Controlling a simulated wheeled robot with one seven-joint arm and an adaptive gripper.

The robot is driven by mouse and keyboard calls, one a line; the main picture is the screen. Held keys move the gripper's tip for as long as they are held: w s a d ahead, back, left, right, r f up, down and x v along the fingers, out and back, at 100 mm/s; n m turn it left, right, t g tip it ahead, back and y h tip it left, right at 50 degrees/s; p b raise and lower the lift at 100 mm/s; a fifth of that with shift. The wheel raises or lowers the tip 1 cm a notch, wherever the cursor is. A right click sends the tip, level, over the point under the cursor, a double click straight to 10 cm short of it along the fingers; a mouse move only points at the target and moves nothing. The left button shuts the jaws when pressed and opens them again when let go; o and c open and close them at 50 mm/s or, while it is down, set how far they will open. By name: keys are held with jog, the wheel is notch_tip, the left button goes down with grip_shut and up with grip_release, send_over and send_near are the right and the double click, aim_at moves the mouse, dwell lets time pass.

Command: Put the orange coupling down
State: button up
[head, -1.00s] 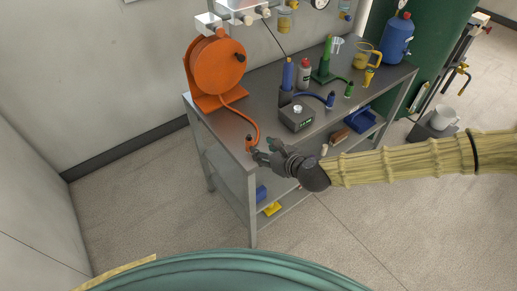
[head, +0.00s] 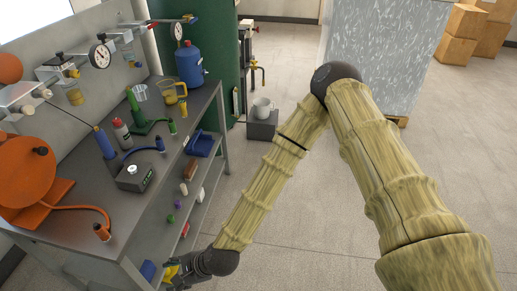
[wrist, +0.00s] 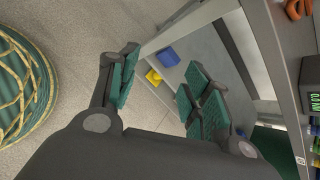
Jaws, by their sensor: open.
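The orange coupling (head: 102,232) stands on the grey metal bench (head: 75,240), near its front edge, at the end of the orange hose (head: 80,208). The hose runs from the orange reel (head: 27,180). My gripper (head: 174,270) is low in front of the bench, below the top and apart from the coupling; it is partly cut off by the picture's lower edge. In the wrist view my gripper (wrist: 162,88) has its fingers spread with nothing between them. A bit of orange (wrist: 298,9) shows at the upper right there, probably the coupling or hose.
A grey box with a display (head: 135,178), a blue bottle (head: 105,143) and a green stand (head: 145,122) are on the bench. The lower shelf holds a blue bin (wrist: 169,57) and a yellow one (wrist: 153,76).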

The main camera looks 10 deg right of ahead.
jog(key=s+d+f+n+g+h, duration=0.1)
jog(key=s+d+n, duration=0.4)
jog(key=d, duration=0.8)
jog(key=s+d+f+n+g+h, duration=0.1)
jog(key=s+d+f+n+h, duration=0.3)
jog(key=d, duration=0.8)
jog(key=s+d+f+n+h, duration=0.3)
jog(key=s+d+f+n, duration=0.2)
jog(key=d, duration=0.8)
jog(key=shift+s+d+n+g, duration=0.3)
jog(key=shift+s+n+g, duration=0.15)
jog(key=shift+s, duration=0.35)
jog(key=shift+f, duration=0.1)
